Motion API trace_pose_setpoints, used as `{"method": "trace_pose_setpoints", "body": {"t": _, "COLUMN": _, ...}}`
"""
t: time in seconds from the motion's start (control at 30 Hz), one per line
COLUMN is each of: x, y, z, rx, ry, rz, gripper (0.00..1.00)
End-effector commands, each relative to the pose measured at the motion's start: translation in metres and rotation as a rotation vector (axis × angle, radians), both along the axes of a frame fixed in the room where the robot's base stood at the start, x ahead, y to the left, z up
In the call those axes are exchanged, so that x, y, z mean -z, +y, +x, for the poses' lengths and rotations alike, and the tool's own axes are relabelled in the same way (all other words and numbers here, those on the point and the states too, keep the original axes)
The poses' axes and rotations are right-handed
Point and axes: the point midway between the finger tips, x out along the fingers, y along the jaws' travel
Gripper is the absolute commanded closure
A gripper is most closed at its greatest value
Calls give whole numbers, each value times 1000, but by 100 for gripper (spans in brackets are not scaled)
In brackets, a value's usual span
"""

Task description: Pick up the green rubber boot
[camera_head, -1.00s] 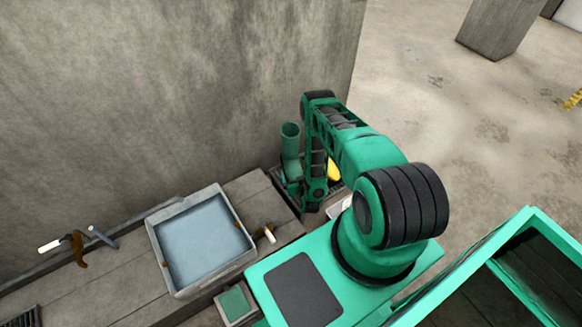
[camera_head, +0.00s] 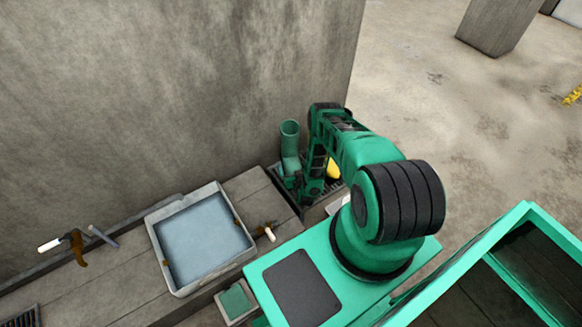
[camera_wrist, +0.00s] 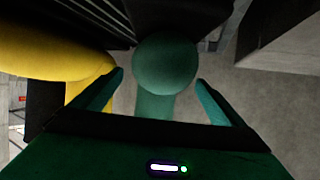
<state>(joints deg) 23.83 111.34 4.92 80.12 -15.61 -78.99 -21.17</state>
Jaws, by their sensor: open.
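The green rubber boot (camera_head: 290,143) stands upright on a dark slatted rack beside the concrete wall in the head view. Its lower part is partly hidden by my arm. In the wrist view the green boot (camera_wrist: 165,65) shows its rounded toe between my fingers, with the shaft running down behind my gripper body. My gripper (camera_wrist: 161,82) is open, with one finger on each side of the boot. I cannot tell whether either finger touches it. In the head view my gripper (camera_head: 292,183) is low beside the boot's foot.
A yellow boot-like object (camera_wrist: 50,55) lies close on the left in the wrist view; it shows in the head view (camera_head: 333,170) behind my arm. The dark rack (camera_head: 279,176) is under the boot. A basin (camera_head: 201,240) sits on the wooden counter at the left, with a small tool (camera_head: 266,231) beside it.

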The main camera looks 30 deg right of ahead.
Motion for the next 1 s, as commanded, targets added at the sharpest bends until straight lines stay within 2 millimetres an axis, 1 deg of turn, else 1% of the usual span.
{"method": "trace_pose_setpoints", "body": {"t": 0.1, "x": 6, "y": -5, "z": 13, "rx": 0, "ry": -1, "rz": 0, "gripper": 6}}
{"method": "trace_pose_setpoints", "body": {"t": 0.2, "x": 8, "y": -7, "z": 18, "rx": 0, "ry": -1, "rz": -1, "gripper": 6}}
{"method": "trace_pose_setpoints", "body": {"t": 0.47, "x": 9, "y": -7, "z": 20, "rx": 0, "ry": 1, "rz": -1, "gripper": 6}}
{"method": "trace_pose_setpoints", "body": {"t": 0.5, "x": 9, "y": -7, "z": 20, "rx": -1, "ry": 1, "rz": 0, "gripper": 16}}
{"method": "trace_pose_setpoints", "body": {"t": 0.57, "x": 9, "y": -7, "z": 20, "rx": -1, "ry": 1, "rz": 0, "gripper": 30}}
{"method": "trace_pose_setpoints", "body": {"t": 0.6, "x": 9, "y": -7, "z": 20, "rx": -1, "ry": 1, "rz": 0, "gripper": 40}}
{"method": "trace_pose_setpoints", "body": {"t": 0.67, "x": 8, "y": -7, "z": 20, "rx": -1, "ry": 1, "rz": 0, "gripper": 54}}
{"method": "trace_pose_setpoints", "body": {"t": 0.7, "x": 8, "y": -7, "z": 20, "rx": -1, "ry": 1, "rz": 0, "gripper": 64}}
{"method": "trace_pose_setpoints", "body": {"t": 0.77, "x": 8, "y": -8, "z": 21, "rx": 0, "ry": -2, "rz": -2, "gripper": 77}}
{"method": "trace_pose_setpoints", "body": {"t": 1.0, "x": 6, "y": -8, "z": 21, "rx": 0, "ry": -2, "rz": -2, "gripper": 77}}
